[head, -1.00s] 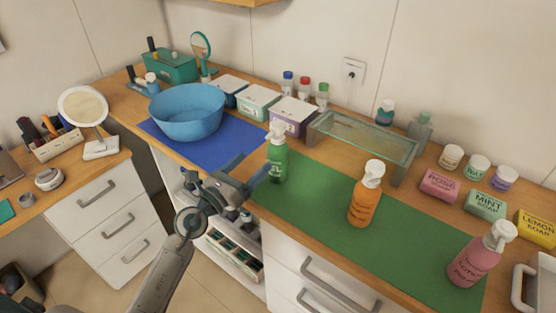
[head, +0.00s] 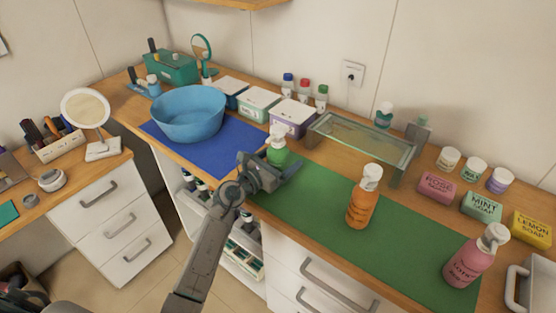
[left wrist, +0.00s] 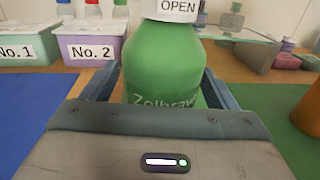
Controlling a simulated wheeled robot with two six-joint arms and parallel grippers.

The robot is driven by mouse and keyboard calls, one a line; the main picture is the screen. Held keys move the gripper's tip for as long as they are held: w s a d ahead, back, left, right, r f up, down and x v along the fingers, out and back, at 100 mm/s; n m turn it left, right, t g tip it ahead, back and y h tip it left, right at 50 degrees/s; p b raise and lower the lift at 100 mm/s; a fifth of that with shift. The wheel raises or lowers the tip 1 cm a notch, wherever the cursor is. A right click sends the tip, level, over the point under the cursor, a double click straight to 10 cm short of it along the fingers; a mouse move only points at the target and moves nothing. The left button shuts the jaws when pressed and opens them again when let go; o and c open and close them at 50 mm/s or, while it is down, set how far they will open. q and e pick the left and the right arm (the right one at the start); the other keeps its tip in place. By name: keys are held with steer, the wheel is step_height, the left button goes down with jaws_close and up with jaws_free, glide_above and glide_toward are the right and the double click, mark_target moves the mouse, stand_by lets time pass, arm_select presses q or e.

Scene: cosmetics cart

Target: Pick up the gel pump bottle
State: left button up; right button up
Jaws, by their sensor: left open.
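A green pump bottle (head: 279,155) with a white pump head stands upright at the left end of the green mat (head: 320,205). My left gripper (head: 272,175) is low at the bottle, hiding its lower part in the head view. In the left wrist view the green bottle (left wrist: 165,65) stands between the two open blue-grey fingers, its white collar reading "OPEN". I cannot see finger contact clearly, and its label is partly hidden. An orange pump bottle (head: 362,205) and a pink one reading "Lotion" (head: 470,262) stand farther right. My right gripper is out of view.
A blue bowl (head: 187,112) sits on the blue mat left of the green bottle. Lidded boxes, including a purple one (head: 292,122), and a glass shelf (head: 362,135) stand behind. Soap boxes (head: 483,206) line the right. The green mat between the bottles is clear.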

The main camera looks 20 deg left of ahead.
arm_select(q)
steer(key=shift+w+d, duration=0.2)
steer(key=shift+w, duration=0.25)
steer(key=shift+s, duration=0.1)
steer(key=shift+c, duration=0.2)
steer(key=c, duration=1.2)
steer(key=shift+r, duration=0.1)
